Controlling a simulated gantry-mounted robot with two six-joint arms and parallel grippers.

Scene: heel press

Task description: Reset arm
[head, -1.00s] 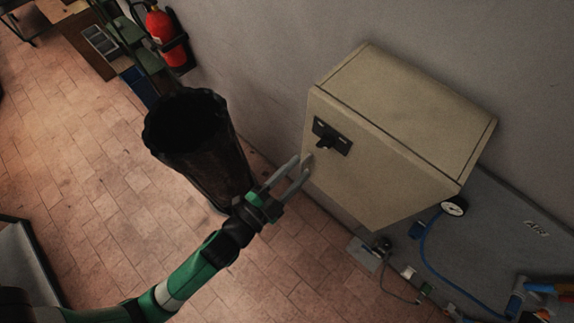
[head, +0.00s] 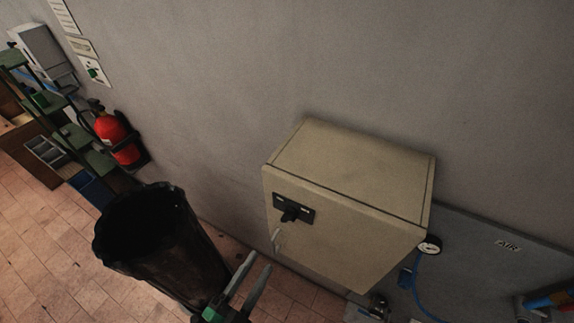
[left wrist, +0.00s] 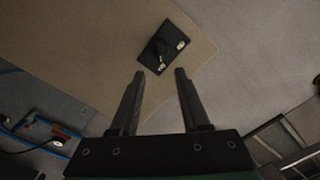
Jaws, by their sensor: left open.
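My left gripper (head: 260,262) enters at the bottom of the head view, open and empty, below and left of the beige cabinet's (head: 350,170) front face. A black plate with a switch or lever (head: 293,208) is on that face. The rest of my left arm is out of the head view. My right gripper is not in view.
A dark bin (head: 165,250) stands left of the gripper. A red fire extinguisher (head: 116,136) and a green shelf (head: 70,135) are farther left. A gauge (head: 430,245) and blue hose (head: 419,292) are right of the cabinet. Tiled floor (head: 40,260) is open at left.

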